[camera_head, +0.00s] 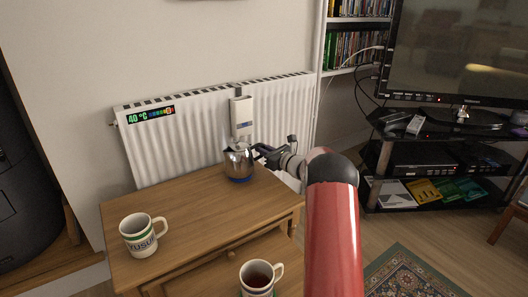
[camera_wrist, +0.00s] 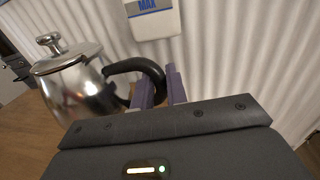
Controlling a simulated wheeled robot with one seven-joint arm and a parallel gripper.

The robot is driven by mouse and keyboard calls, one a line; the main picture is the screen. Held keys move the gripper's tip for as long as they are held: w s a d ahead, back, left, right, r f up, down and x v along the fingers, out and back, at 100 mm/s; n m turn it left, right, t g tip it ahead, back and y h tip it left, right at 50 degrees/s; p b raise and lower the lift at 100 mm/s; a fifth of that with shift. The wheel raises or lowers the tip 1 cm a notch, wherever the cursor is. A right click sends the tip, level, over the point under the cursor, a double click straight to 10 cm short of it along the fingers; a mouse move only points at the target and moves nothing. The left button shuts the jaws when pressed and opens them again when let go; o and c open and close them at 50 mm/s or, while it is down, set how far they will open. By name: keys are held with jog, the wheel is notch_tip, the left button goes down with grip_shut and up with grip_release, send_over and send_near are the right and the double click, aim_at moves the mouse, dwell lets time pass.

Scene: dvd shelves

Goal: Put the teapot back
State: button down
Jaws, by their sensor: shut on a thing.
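The teapot (camera_head: 238,163) is shiny metal with a black handle and a blue band at its base. It is at the back right of the wooden table (camera_head: 190,213), in front of the radiator. In the wrist view the teapot (camera_wrist: 85,88) shows its knobbed lid, and it looks roughly upright. My gripper (camera_head: 262,153) reaches in from the right. In the wrist view its purple fingers (camera_wrist: 158,90) are shut on the handle. I cannot tell whether the base touches the tabletop.
A "YUSUF" mug (camera_head: 141,238) stands at the table's front left. A mug of dark liquid (camera_head: 257,280) is on a lower surface in front. The white radiator (camera_head: 190,130) is close behind. A TV stand (camera_head: 440,170) is at right. The table's middle is clear.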

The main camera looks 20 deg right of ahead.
jog(key=shift+f, duration=0.15)
jog(key=shift+f+b, duration=0.15)
jog(key=shift+b, duration=0.15)
jog(key=c, duration=1.4)
grip_release()
